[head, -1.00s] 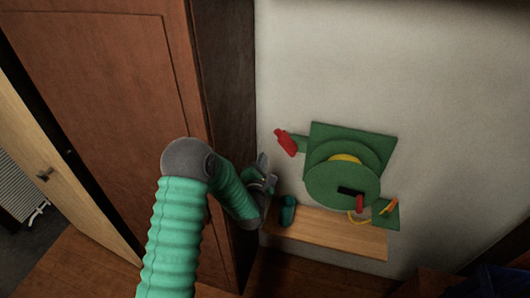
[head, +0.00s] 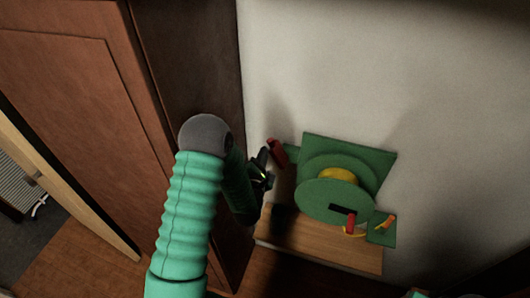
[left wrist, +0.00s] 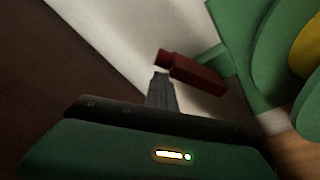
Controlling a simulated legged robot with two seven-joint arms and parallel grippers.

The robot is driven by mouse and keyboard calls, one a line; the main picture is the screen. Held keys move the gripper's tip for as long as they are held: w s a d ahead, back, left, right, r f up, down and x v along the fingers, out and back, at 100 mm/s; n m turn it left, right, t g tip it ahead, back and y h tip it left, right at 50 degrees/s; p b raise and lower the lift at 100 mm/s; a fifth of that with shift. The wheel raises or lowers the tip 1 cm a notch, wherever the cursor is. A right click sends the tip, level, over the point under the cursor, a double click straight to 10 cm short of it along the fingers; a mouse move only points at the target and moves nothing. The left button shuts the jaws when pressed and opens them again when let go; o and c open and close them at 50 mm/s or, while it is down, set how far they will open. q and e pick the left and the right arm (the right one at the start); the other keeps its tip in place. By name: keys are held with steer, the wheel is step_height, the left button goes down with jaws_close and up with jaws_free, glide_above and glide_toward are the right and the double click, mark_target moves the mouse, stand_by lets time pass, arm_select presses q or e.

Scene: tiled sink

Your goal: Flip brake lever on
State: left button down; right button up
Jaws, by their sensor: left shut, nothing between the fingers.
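The brake lever is a red handle (head: 277,153) on a green arm at the left side of a green winch (head: 338,190) on the wall. It also shows in the left wrist view as a dark red block (left wrist: 192,73), tilted down to the right. My left gripper (head: 264,163) is just left of the red handle in the head view. In the left wrist view its shut fingers (left wrist: 160,90) point up at the handle's left end, close to it; I cannot tell whether they touch. The right gripper is not in view.
A wooden shelf (head: 322,246) sits under the winch. The winch has a red crank handle (head: 350,224), and a small green plate with an orange piece (head: 388,222) is at its right. A tall brown cabinet (head: 185,75) stands close on the left. The wall above is bare.

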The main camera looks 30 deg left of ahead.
mark_target(277, 153)
arm_select(q)
steer(key=d+m+b, duration=0.2)
steer(key=r+m+b, duration=0.1)
steer(key=b, duration=0.1)
steer(key=shift+w+d+r+m+y, duration=0.1)
steer(key=shift+w+d+m+y, duration=0.2)
steer(key=shift+d+y, duration=0.1)
steer(key=m+b, duration=0.1)
steer(key=d+m+b, duration=0.1)
steer(key=b, duration=0.1)
steer(key=shift+w+d+r+m+t+y, duration=0.3)
steer(key=shift+w+d+m+t, duration=0.05)
steer(key=shift+d+m+t, duration=0.05)
steer(key=shift+w+d+r+b, duration=0.1)
steer(key=shift+d+r+b, duration=0.15)
steer(key=shift+d+b, duration=0.4)
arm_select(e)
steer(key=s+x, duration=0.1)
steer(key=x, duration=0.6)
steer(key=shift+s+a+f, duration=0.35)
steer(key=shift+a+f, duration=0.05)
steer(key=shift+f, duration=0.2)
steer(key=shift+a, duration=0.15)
